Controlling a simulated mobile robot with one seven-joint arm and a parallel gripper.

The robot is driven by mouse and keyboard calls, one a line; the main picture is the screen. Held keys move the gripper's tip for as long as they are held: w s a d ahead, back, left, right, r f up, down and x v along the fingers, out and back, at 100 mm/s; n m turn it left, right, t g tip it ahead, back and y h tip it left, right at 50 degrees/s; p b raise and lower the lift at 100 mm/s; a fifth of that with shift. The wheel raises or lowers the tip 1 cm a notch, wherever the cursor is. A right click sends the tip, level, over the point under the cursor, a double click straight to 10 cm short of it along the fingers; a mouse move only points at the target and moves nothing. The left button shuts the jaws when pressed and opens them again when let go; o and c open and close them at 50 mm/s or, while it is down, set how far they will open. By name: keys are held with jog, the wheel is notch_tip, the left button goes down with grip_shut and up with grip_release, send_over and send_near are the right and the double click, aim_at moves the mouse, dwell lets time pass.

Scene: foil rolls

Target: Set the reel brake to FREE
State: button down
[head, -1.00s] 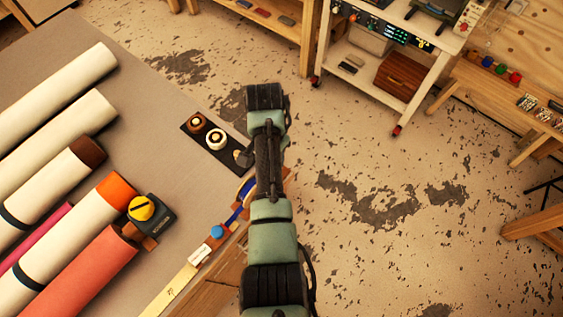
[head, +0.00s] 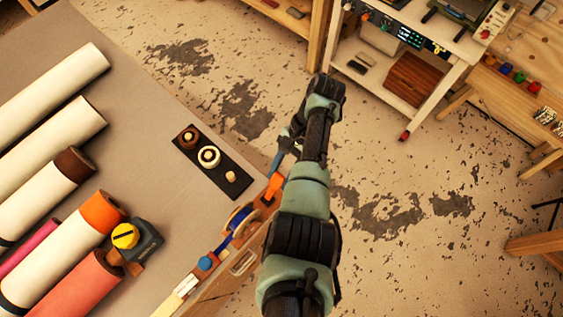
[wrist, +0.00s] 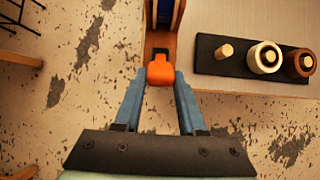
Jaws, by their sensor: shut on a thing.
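The reel brake shows as an orange lever or knob (wrist: 160,70) between my fingertips in the wrist view, with a black piece just beyond it. It also shows in the head view (head: 274,184) at the table's right edge. My gripper (wrist: 160,84) is shut on this orange part, one blue-grey finger on each side. In the head view my gripper (head: 277,168) is partly hidden by my arm. A blue reel (head: 240,221) sits next to the brake on the wooden edge. No FREE marking is readable.
Several rolls (head: 40,130) and a black-and-yellow tape measure (head: 140,240) lie at the left. Open floor (head: 400,160) is to the right.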

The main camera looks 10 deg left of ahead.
dwell(0.4)
jog(key=shift+c, duration=2.4)
grip_release()
jog(key=shift+f, duration=0.1)
jog(key=p+v, duration=0.1)
jog(key=v, duration=1.2)
jog(key=shift+d, duration=0.1)
